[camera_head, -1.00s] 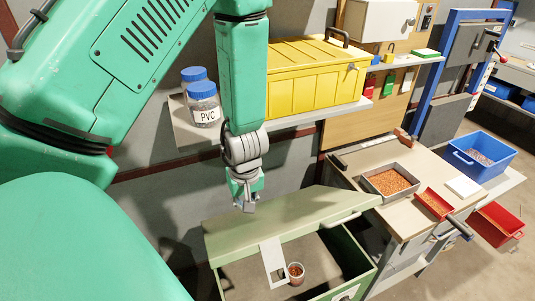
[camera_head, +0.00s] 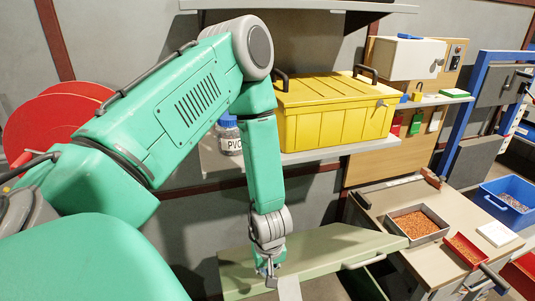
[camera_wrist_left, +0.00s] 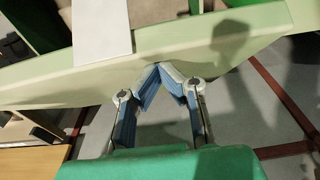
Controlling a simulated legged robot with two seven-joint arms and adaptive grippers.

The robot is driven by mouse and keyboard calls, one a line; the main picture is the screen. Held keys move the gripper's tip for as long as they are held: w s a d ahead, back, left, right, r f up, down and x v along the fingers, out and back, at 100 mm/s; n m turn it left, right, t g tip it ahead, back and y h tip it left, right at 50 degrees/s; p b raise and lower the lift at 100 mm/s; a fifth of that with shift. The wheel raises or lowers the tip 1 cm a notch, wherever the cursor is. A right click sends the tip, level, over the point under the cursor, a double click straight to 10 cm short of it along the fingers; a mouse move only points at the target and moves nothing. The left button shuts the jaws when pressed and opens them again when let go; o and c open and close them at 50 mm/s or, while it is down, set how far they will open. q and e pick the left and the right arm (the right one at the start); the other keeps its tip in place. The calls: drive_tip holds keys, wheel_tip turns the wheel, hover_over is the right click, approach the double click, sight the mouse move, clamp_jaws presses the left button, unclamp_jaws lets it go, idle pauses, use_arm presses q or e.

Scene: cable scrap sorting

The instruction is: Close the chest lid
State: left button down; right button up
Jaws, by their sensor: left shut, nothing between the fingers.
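The pale green chest lid (camera_head: 335,247) stands open at the bottom of the head view, with a light handle (camera_head: 365,262) on its edge. The darker green chest body (camera_head: 365,287) is mostly cut off below it. My left gripper (camera_head: 270,280) is shut and empty, low in front of the lid's left part. In the left wrist view the fingertips (camera_wrist_left: 162,72) meet close to the lid's edge (camera_wrist_left: 60,88). I cannot tell whether they touch it. A pale flat plate (camera_wrist_left: 101,28) overlaps the lid there. My right gripper is not in view.
A yellow toolbox (camera_head: 335,122) and a PVC jar (camera_head: 229,137) stand on the shelf (camera_head: 340,148) above. A workbench (camera_head: 400,190) with a copper-filled tray (camera_head: 420,224) and a red tray (camera_head: 465,250) is to the right. A blue bin (camera_head: 508,205) is farther right.

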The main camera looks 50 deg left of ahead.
use_arm(q)
drive_tip(key=shift+w+d+f, duration=0.1)
drive_tip(key=shift+d+f, duration=0.1)
